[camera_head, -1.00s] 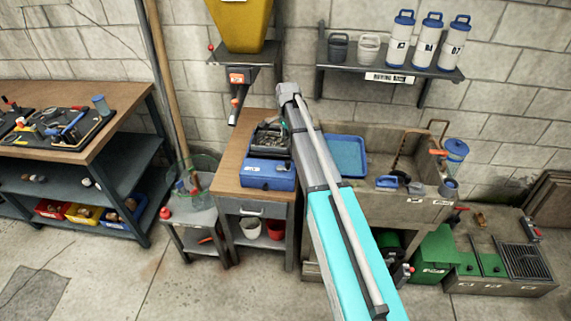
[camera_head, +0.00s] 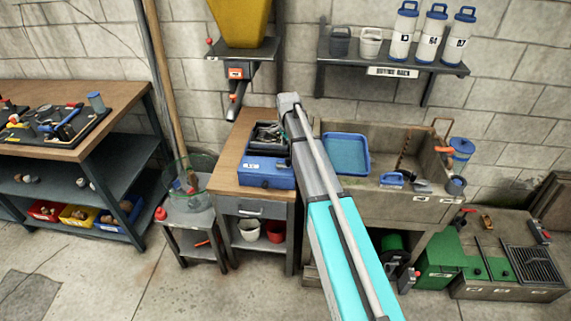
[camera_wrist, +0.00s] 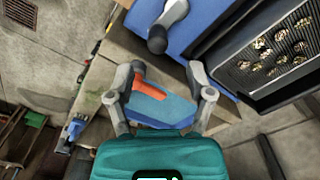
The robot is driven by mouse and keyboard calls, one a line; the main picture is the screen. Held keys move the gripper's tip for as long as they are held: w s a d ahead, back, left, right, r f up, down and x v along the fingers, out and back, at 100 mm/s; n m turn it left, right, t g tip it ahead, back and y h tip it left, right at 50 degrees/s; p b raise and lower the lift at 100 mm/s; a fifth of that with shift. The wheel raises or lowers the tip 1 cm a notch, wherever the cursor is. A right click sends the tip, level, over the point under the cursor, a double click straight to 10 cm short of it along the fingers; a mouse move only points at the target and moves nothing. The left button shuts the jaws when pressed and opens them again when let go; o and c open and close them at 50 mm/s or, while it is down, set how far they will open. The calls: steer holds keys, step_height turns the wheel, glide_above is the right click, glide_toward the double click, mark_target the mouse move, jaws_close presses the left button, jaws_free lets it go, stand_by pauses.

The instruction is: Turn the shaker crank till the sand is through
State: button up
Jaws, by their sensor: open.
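The shaker (camera_head: 265,172) is a blue box with a dark tray, standing on a wood-topped cabinet. In the wrist view its blue side (camera_wrist: 205,22) and dark mesh tray (camera_wrist: 268,62) fill the upper right, with several pale lumps on the mesh. A grey crank with a dark, rounded grip (camera_wrist: 158,38) sticks out from the blue side. My gripper (camera_wrist: 163,70) is open, its two fingers apart below the crank grip in the picture, holding nothing I can make out. The grip appears just beyond the fingertips; contact cannot be told. In the head view my arm hides the shaker's right side.
A yellow hopper (camera_head: 240,22) hangs above the cabinet (camera_head: 228,145). A sink (camera_head: 385,208) with a blue tray (camera_head: 347,155) stands to the right. A low stand (camera_head: 190,214) is at the left, and a shelf (camera_head: 392,58) with white bottles is on the wall. Open floor lies in front.

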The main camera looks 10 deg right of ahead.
mark_target(288, 159)
steer(key=shift+f+b, duration=2.75)
steer(key=shift+f, duration=0.35)
steer(key=shift+c, duration=0.3)
